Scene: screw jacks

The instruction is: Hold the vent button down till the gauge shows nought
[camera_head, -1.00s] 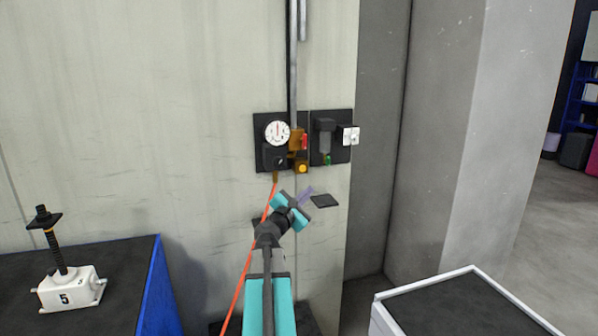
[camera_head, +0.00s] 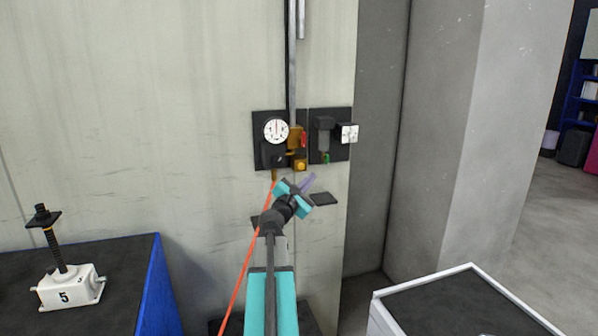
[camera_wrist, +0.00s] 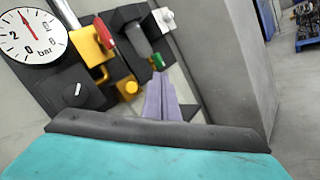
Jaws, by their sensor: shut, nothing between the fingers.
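The round white pressure gauge (camera_head: 276,131) hangs on a dark wall panel. In the wrist view, the gauge (camera_wrist: 32,36) is marked "bar" and its red needle points up, slightly left, away from the 0 at the lower part of the dial. A yellow button (camera_head: 300,165), which looks like the vent button, sits below and right of the gauge; it also shows in the wrist view (camera_wrist: 128,88). My gripper (camera_head: 309,181) is shut and empty, just below and right of the button. Its purple fingers (camera_wrist: 160,98) appear apart from the button.
A black knob (camera_wrist: 77,92) sits below the gauge. A red lever (camera_wrist: 105,37) and a dark cylindrical unit (camera_wrist: 133,40) are close by. An orange hose (camera_head: 245,258) hangs left of my arm. A dark plate (camera_head: 323,199) juts out below the panel.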

